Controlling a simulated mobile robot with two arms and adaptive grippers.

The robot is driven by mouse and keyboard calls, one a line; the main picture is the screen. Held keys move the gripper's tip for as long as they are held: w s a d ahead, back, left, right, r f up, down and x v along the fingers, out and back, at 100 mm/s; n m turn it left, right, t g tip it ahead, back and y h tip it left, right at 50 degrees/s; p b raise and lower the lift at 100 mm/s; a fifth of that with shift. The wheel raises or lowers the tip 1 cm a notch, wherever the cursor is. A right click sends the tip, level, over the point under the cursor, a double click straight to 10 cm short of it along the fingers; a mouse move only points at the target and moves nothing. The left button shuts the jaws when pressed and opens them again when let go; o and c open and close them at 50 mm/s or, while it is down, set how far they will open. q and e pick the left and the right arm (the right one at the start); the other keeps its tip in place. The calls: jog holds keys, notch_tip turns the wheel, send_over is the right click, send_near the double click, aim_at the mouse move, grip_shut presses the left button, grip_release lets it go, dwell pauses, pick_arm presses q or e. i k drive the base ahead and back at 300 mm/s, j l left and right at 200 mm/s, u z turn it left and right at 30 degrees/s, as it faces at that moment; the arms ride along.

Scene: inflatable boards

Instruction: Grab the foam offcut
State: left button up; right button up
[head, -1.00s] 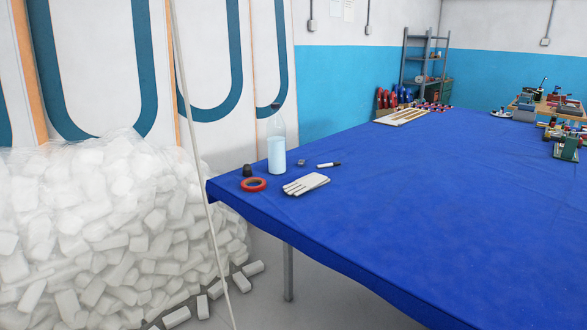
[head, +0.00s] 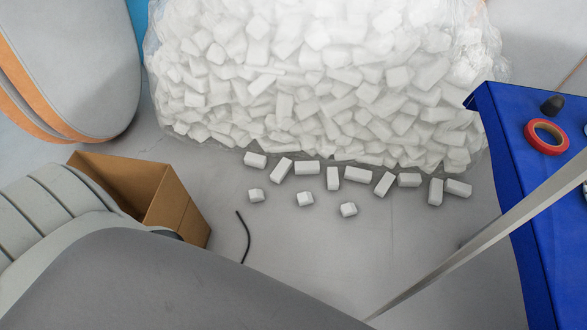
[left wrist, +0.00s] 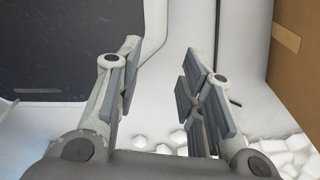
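Several loose white foam offcuts lie on the grey floor in the head view, such as a long one (head: 333,178) and a small one (head: 305,199). Behind them is a large clear bag (head: 320,85) full of similar pieces. Which offcut is meant cannot be told. My left gripper (left wrist: 160,75) is open in the left wrist view, with its fingers wide apart and nothing between them. White foam pieces (left wrist: 285,155) show at the bottom of that view, partly hidden by the gripper. My right gripper is not in view.
An open cardboard box (head: 180,210) stands left of the offcuts, beside my arm; it also shows in the left wrist view (left wrist: 300,75). A thin black strip (head: 244,238) lies on the floor. A blue-covered table (head: 530,240) with a red tape roll (head: 546,137) is at right.

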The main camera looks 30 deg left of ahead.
aim_at(303, 198)
jog(key=i+l+u, duration=0.1)
jog(key=i+u, duration=0.2)
jog(key=i, duration=0.25)
jog(key=i+l+u, duration=0.35)
jog(key=i, duration=0.2)
jog(key=j, duration=0.1)
